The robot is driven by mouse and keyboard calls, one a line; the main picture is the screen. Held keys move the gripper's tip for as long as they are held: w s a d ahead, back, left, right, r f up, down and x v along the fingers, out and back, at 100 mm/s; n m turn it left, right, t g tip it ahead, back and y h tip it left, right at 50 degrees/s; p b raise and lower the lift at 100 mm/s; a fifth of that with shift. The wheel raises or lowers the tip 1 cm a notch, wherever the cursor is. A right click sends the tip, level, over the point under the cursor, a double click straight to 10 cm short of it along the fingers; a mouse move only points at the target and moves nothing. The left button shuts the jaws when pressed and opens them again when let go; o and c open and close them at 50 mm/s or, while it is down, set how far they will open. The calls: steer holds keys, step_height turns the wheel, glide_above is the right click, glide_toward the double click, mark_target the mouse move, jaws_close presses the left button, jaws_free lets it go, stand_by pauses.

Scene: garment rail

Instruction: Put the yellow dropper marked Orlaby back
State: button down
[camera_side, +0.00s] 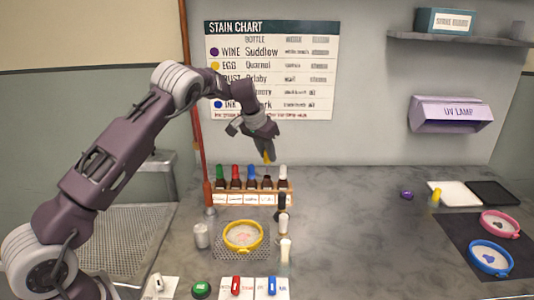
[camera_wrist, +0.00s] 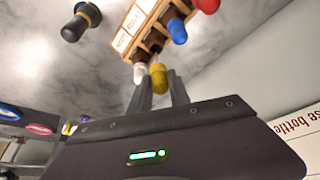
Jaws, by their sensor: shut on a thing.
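My gripper (camera_side: 267,148) is shut on the yellow dropper (camera_side: 268,157) and holds it in the air above the rack. In the wrist view the yellow bulb (camera_wrist: 158,78) shows between my two fingers (camera_wrist: 160,90). The wooden rack (camera_side: 226,199) holds a row of bottles with green, red, blue and white tops. One brown bottle (camera_side: 267,184), between the blue and white ones, has no coloured top; in the wrist view it (camera_wrist: 153,43) is just beyond the dropper. The rack labels are too small to read, and no Orlaby mark shows on the dropper.
A yellow hoop (camera_side: 243,249) and a metal cup (camera_side: 201,235) are in front. A red pole (camera_side: 202,150) rises at the rack's left.

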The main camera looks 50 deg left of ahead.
mark_target(266, 163)
steer(key=shift+f, duration=0.2)
stand_by(0.4)
steer(key=shift+f, duration=0.8)
steer(key=shift+f, duration=0.1)
steer(key=shift+f, duration=0.95)
steer(key=shift+f, duration=0.1)
steer(key=shift+f, duration=0.45)
steer(key=c, duration=1.1)
jaws_free()
steer(key=shift+c, duration=0.2)
